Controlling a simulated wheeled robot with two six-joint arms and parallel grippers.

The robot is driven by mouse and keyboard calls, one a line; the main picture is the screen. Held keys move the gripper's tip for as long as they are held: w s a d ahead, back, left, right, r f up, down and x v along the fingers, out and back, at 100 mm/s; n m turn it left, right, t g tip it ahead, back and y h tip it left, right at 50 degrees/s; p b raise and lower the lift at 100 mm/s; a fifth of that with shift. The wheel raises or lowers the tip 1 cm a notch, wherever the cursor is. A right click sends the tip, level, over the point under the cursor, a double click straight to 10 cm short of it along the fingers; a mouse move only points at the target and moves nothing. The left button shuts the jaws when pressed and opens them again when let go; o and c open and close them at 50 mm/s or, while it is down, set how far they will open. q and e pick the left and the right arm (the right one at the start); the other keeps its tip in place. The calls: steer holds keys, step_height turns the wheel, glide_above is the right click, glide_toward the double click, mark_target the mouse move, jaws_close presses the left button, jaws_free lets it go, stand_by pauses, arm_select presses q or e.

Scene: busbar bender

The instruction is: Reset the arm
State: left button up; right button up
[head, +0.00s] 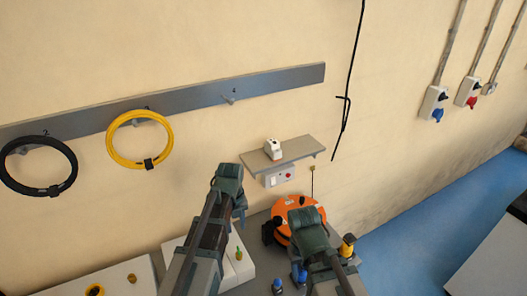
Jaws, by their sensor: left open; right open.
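My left gripper (240,211) is up in front of the wall, left of the small shelf, over the back of the workbench. Its jaws are small in view, open, with nothing seen between them. My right gripper (303,222) is further right, in front of the orange machine (287,209), and hides part of it. Its jaws are open, but the fingertips are mostly hidden behind the wrist. I cannot tell whether it touches the machine. A thin upright rod with a small yellowish tip (312,170) rises behind the machine.
A grey shelf (290,152) holds a white device (272,149). A control box (279,177) hangs below it. Black (66,183) and yellow (110,147) coils hang on a rail at left. A white panel (118,280) lies at lower left.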

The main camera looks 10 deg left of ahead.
arm_select(q)
steer(key=s+d+f+n+b, duration=0.5)
steer(key=s+f+n+b, duration=0.2)
steer(key=n, duration=0.6)
steer(key=s+d+f+n+y+b, duration=0.1)
steer(key=s+d+f+n+b, duration=0.4)
steer(key=n, duration=0.8)
step_height(320, 180, down, 2)
steer(key=s+b, duration=0.2)
steer(key=shift+s+d+f+n+b, duration=0.2)
steer(key=shift+d+n+b, duration=0.1)
steer(key=shift+n, duration=0.1)
steer(key=shift+w+a+r, duration=0.1)
